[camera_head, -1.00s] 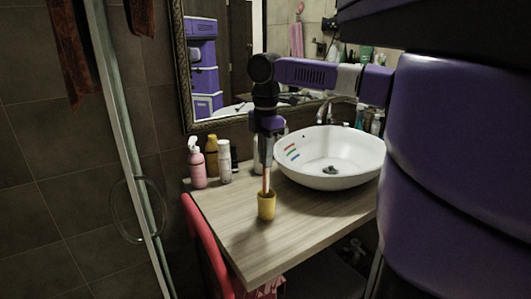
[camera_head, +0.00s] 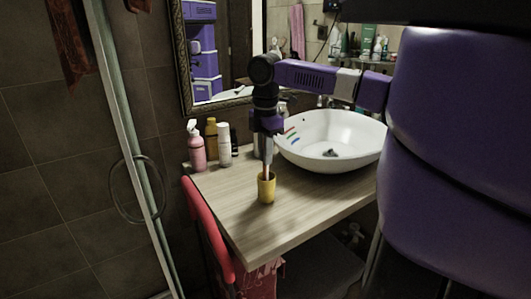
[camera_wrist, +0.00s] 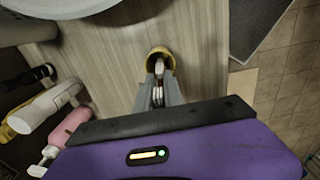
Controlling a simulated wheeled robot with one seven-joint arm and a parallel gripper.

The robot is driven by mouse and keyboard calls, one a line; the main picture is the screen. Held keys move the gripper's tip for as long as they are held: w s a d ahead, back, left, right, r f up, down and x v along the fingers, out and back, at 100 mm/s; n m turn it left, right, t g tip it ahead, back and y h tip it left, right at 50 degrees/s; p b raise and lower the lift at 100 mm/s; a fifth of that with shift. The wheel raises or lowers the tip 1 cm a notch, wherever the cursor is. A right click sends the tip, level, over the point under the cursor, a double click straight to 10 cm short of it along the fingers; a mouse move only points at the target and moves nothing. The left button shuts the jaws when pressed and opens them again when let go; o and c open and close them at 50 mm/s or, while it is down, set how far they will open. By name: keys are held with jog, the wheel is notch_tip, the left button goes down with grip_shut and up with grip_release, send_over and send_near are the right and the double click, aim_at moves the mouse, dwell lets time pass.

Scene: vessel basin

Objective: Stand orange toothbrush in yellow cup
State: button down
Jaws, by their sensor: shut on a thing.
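The yellow cup (camera_head: 266,191) stands upright on the wooden counter, left of the basin. My gripper (camera_head: 267,167) points straight down above the cup and is shut on the toothbrush (camera_head: 267,175). A short length of the toothbrush shows between the fingers and the cup's mouth, and its lower end is hidden inside the cup. In the wrist view the cup's rim (camera_wrist: 153,53) lies just beyond my fingertips (camera_wrist: 161,77), with the toothbrush (camera_wrist: 157,97) between the fingers. I cannot tell whether the toothbrush touches the cup's bottom.
A white basin (camera_head: 330,155) stands right of the cup on the counter (camera_head: 235,209). A pink bottle (camera_head: 197,152), a yellow bottle (camera_head: 211,135) and a white bottle (camera_head: 224,146) stand behind left. A red chair (camera_head: 209,232) is at the counter's left edge. Counter around the cup is clear.

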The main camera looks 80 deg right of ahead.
jog(key=c, duration=1.4)
grip_release()
jog(key=shift+o, duration=0.2)
jog(key=shift+r, duration=3.95)
